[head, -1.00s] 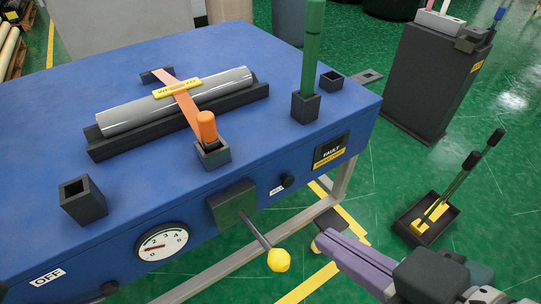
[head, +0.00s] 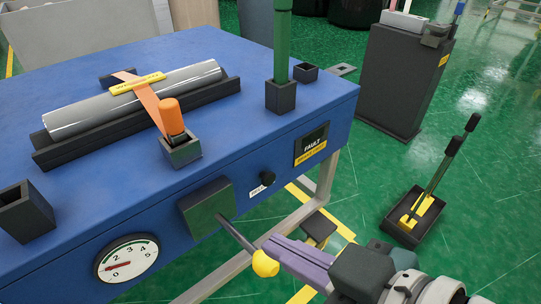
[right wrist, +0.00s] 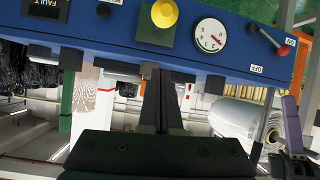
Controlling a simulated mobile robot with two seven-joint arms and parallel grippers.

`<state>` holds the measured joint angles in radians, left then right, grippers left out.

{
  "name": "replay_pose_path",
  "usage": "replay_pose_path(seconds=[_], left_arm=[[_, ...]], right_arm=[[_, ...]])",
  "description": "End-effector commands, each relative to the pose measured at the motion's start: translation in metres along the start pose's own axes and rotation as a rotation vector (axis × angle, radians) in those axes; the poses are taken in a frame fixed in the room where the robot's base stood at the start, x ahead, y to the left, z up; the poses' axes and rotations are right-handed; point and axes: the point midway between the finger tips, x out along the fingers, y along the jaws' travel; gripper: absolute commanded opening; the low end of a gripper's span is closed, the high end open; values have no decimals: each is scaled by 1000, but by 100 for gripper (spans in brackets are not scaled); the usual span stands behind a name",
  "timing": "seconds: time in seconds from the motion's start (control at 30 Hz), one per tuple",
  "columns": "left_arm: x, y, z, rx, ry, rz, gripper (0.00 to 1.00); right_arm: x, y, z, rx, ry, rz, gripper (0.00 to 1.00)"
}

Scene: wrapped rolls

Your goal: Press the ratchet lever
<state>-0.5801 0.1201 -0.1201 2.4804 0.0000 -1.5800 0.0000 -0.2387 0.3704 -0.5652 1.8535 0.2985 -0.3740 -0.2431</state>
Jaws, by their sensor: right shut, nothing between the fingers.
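The ratchet (head: 182,150) stands at the table's front edge. Its orange lever (head: 172,117) sticks up, tilted, at the end of an orange strap (head: 150,100) over a grey wrapped roll (head: 80,114). My right gripper (head: 270,246) is shut and empty, low in front of the table, away from the orange lever. Its tips are near the yellow knob (head: 265,262) of a crank on the table front; I cannot tell whether they touch. In the right wrist view the knob (right wrist: 164,13) is above the dark fingers (right wrist: 160,85). A purple finger, apparently my left gripper (right wrist: 293,125), shows at right.
The blue table (head: 90,190) carries a green post (head: 282,45) and open black sockets. Its front has a gauge (head: 127,258), a black button (head: 267,178) and a fault panel (head: 312,145). A dark pedestal (head: 400,85) and a lever box (head: 413,215) stand right; green floor lies between.

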Motion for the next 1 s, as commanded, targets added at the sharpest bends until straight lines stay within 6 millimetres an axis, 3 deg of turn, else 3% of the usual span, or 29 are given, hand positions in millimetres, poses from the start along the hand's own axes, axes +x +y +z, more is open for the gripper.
replay_pose_path(seconds=[0.2, 0.4, 0.63, 1.0], left_arm=[[24, 1, 8, 0, 0, 0, 0], [41, 1, 13, 0, 0, 0, 0], [46, 2, 15, 0, -1, 0, 0], [46, 2, 15, 0, 0, 0, 0]], right_arm=[[50, -1, 3, 1, 4, 0, 0], [87, -1, 5, 0, 0, -1, 0], [72, 0, 34, -2, -2, -1, 0], [68, 0, 38, -1, 0, 0, 0]])
